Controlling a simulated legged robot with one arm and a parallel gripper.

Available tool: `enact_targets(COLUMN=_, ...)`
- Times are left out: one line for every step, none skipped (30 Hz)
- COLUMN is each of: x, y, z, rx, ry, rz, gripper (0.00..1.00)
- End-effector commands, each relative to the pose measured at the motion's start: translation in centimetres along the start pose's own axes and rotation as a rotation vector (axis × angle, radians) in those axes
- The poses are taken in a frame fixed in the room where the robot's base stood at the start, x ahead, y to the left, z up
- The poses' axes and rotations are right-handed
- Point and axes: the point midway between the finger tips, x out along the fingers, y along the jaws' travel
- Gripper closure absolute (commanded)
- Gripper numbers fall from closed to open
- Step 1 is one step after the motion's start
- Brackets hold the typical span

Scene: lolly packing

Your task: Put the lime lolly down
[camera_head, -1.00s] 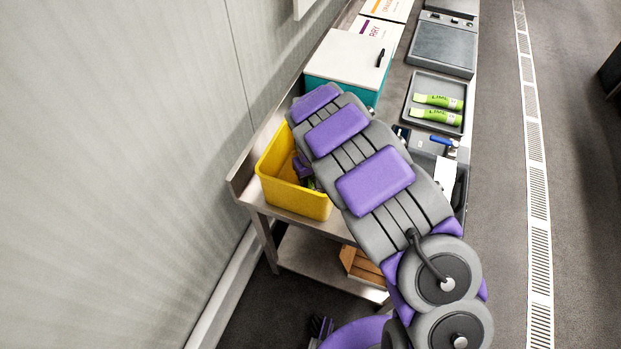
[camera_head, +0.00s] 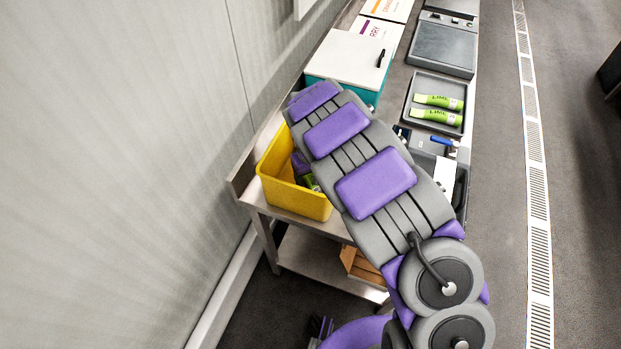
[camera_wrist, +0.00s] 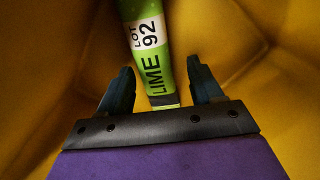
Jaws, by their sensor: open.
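The lime lolly (camera_wrist: 150,50), a green tube with a white label reading LIME and LOT 92, lies in the yellow bin (camera_head: 316,205). My gripper (camera_wrist: 156,80) is open inside the bin, its two dark fingers on either side of the lolly's near end with gaps between. The wrist view shows the bin's yellow inner walls around the lolly. In the head view a bit of green shows in the bin beside my gripper (camera_head: 305,172), and my arm hides the rest. Two other lime lollies (camera_head: 437,109) lie in a grey tray (camera_head: 411,98).
The bin stands at the near left end of a metal bench (camera_head: 240,187), close to the wall. A teal box with a white lid (camera_head: 345,62) stands behind it. White cartons and a grey device (camera_head: 443,47) are at the back.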

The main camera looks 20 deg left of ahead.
Motion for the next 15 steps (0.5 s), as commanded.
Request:
enact_targets(x=-1.0, y=0.0, z=-0.1, rx=0.000, ry=0.003, rz=0.001, gripper=0.35)
enact_targets(x=-1.5, y=0.0, z=-0.1, rx=0.000, ry=0.004, rz=0.001, gripper=0.35)
enact_targets(x=-2.3, y=0.0, z=-0.1, rx=-0.001, ry=0.006, rz=0.002, gripper=0.35)
enact_targets(x=-2.9, y=0.0, z=-0.2, rx=-0.001, ry=0.007, rz=0.002, gripper=0.35)
enact_targets(x=-3.6, y=0.0, z=-0.2, rx=-0.001, ry=0.009, rz=0.003, gripper=0.35)
enact_targets(x=-4.5, y=0.1, z=-0.1, rx=-0.002, ry=0.009, rz=0.003, gripper=0.35)
enact_targets(x=-5.1, y=0.1, z=-0.1, rx=-0.002, ry=0.008, rz=0.003, gripper=0.35)
enact_targets(x=-5.7, y=0.1, z=0.0, rx=-0.002, ry=0.007, rz=0.002, gripper=0.35)
enact_targets(x=-6.6, y=0.1, z=0.0, rx=-0.002, ry=0.006, rz=0.000, gripper=0.35)
enact_targets(x=-7.2, y=0.1, z=0.0, rx=-0.002, ry=0.006, rz=0.000, gripper=0.35)
enact_targets(x=-7.8, y=0.2, z=0.0, rx=-0.001, ry=0.008, rz=0.000, gripper=0.35)
enact_targets(x=-8.5, y=0.2, z=0.0, rx=-0.001, ry=0.009, rz=0.000, gripper=0.35)
enact_targets(x=-9.0, y=0.2, z=0.0, rx=-0.001, ry=0.009, rz=0.000, gripper=0.35)
enact_targets(x=-9.4, y=0.3, z=0.1, rx=-0.001, ry=0.008, rz=0.000, gripper=0.35)
enact_targets(x=-9.9, y=0.3, z=0.1, rx=-0.001, ry=0.007, rz=0.000, gripper=0.35)
